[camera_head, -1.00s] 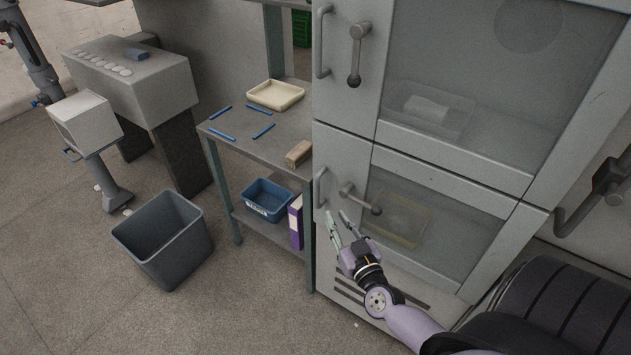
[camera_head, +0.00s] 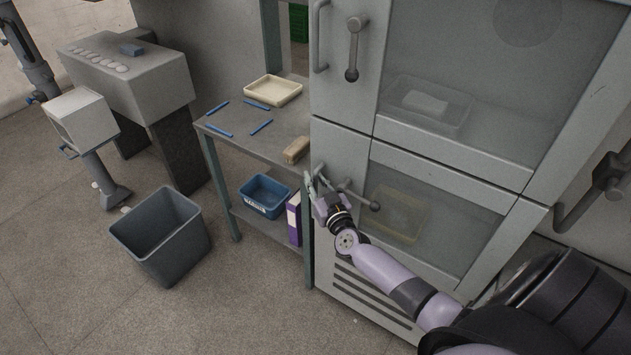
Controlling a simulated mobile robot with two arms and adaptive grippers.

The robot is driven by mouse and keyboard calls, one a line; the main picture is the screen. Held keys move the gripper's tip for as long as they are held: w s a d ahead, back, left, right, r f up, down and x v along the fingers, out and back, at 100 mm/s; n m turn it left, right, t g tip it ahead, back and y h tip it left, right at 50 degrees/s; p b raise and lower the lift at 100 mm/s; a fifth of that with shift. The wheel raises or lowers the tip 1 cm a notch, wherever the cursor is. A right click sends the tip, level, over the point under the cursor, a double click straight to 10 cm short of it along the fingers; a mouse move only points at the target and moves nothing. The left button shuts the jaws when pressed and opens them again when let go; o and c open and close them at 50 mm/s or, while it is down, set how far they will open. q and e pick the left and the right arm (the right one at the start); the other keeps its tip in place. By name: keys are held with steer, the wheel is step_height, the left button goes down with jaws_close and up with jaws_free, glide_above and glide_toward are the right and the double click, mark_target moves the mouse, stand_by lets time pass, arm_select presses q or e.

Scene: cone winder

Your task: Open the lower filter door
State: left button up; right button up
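The lower filter door (camera_head: 430,215) is a grey-framed glass door and looks closed in its cabinet. Its lever latch (camera_head: 361,200) sticks out to the right and ends in a dark round knob. The door's upright handle is at its left edge, largely hidden behind my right gripper. My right gripper (camera_head: 315,184) is at that handle, with its fingers pointing up; whether they touch or grip it is too small to tell. My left gripper is out of view.
The upper door (camera_head: 480,85) with its own handle and lever is above. A grey shelf table (camera_head: 270,146) with blue rods, a cream tray (camera_head: 273,91) and a wooden block (camera_head: 297,150) stands left of the cabinet. A grey bin (camera_head: 160,237) is on the floor, with clear floor around it.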

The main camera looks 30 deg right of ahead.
steer(key=shift+c, duration=0.6)
jaws_close()
